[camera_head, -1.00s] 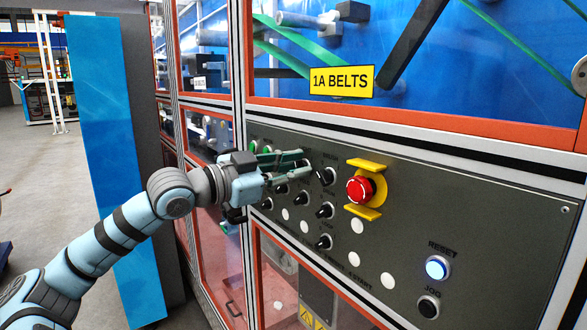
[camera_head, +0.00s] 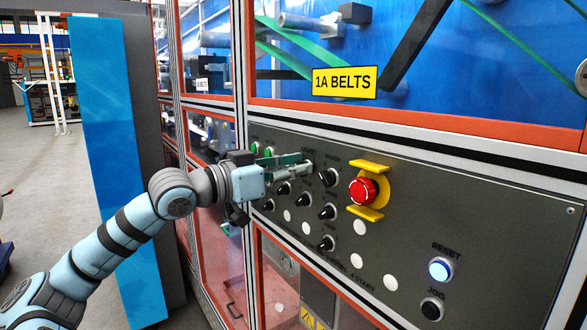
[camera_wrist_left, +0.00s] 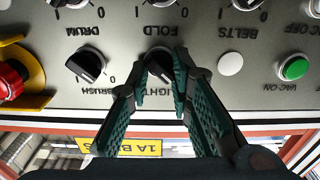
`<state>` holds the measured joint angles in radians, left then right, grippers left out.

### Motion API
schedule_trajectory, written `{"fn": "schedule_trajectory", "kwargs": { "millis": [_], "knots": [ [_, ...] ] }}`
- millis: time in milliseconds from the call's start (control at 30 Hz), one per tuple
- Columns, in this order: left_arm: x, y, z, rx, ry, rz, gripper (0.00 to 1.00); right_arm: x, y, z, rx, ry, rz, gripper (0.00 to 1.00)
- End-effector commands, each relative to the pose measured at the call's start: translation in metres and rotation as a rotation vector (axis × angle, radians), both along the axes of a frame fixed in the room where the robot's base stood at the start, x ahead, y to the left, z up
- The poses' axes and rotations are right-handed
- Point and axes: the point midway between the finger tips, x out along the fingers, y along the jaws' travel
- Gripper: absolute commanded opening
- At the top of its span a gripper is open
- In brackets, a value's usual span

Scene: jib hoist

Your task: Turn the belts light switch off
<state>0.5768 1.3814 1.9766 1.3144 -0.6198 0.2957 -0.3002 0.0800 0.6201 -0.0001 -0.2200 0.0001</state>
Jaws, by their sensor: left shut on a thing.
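The belts light switch is a black rotary knob (camera_wrist_left: 160,68) under a partly hidden label that ends in "IGHT", upside down in the left wrist view. It sits on the dark control panel below the yellow "1A BELTS" sign (camera_head: 344,82). My left gripper (camera_wrist_left: 160,62) has its green fingers on both sides of this knob and is shut on it. In the head view the left gripper (camera_head: 307,168) reaches the panel's upper row from the left. The fingers hide much of the knob, and I cannot tell which way it points. My right gripper is out of view.
Near the switch are the brush knob (camera_wrist_left: 86,66), other black knobs, a green button (camera_wrist_left: 293,68) and a white one (camera_wrist_left: 230,64). A red emergency stop (camera_head: 363,191) with yellow guards stands to the right. The lit reset button (camera_head: 440,269) is lower right.

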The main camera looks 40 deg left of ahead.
Motion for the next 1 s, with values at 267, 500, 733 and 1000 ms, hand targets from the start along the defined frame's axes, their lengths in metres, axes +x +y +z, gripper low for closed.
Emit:
{"fn": "schedule_trajectory", "kwargs": {
  "millis": [267,500,733,1000],
  "knots": [
    [0.000,-0.002,-0.007,-0.001,0.019,-0.005,0.26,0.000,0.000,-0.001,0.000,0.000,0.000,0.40],
    [0.000,-0.001,-0.004,0.001,0.012,-0.001,0.40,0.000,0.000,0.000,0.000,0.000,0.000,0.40],
    [0.000,0.001,0.002,-0.003,0.005,0.002,0.40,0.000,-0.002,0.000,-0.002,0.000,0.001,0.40],
    [0.000,-0.001,0.047,-0.006,-0.002,-0.005,0.40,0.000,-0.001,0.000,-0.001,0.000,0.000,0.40]
  ]
}}
